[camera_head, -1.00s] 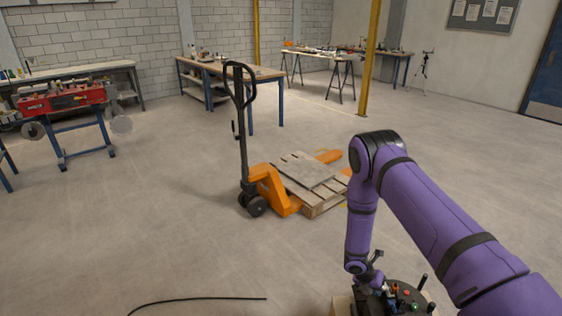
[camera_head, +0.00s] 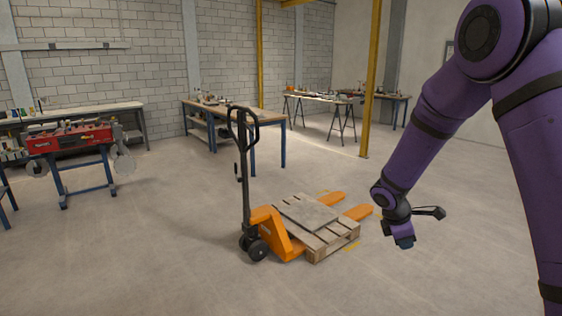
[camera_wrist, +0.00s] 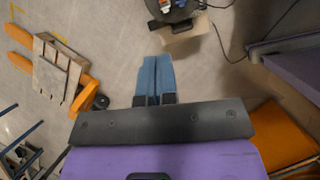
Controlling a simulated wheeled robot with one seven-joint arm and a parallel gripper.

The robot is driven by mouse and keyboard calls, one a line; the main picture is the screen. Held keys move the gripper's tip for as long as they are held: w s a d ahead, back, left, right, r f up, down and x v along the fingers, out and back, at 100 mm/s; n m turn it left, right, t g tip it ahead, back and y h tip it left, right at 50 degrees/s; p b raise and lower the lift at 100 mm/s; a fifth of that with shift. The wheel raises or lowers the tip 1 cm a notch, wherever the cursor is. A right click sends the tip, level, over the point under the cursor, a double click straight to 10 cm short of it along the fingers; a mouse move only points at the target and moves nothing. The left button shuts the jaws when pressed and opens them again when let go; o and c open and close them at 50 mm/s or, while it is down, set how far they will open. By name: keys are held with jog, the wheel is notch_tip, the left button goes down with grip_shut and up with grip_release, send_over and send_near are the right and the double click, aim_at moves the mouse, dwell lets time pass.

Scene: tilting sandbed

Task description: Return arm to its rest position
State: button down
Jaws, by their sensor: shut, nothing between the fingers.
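My purple arm reaches in from the right edge in the head view, bent at a raised elbow. My gripper (camera_head: 404,243) hangs at its lower end, above open floor to the right of the pallet jack (camera_head: 272,232). In the wrist view the two blue fingers of my gripper (camera_wrist: 155,62) lie side by side, shut, with nothing between them.
The orange pallet jack carries a wooden pallet (camera_head: 335,240) with a grey slab (camera_head: 306,212). Workbenches (camera_head: 215,110) stand along the back wall, and a red machine (camera_head: 70,138) stands on a blue stand at left. A yellow post (camera_head: 371,85) rises behind. Floor in front is clear.

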jog(key=s+r+m+t+y, duration=0.1)
jog(key=s+r+m, duration=0.3)
jog(key=s+r, duration=0.45)
jog(key=s+r+m+t+y, duration=0.1)
jog(key=s+r+m, duration=0.45)
jog(key=r, duration=0.65)
jog(key=s+a+r+m+t+y, duration=0.1)
jog(key=s+a+r+m, duration=0.1)
jog(key=s, duration=0.7)
jog(key=s+a+r+m+t+y, duration=0.1)
jog(key=s+r+m, duration=0.3)
jog(key=s, duration=0.5)
jog(key=shift+s+a+r+t+y, duration=0.3)
jog(key=shift+s+a+r+y, duration=0.1)
jog(key=shift+y, duration=0.1)
jog(key=shift+w+m, duration=0.1)
jog(key=shift+m, duration=0.15)
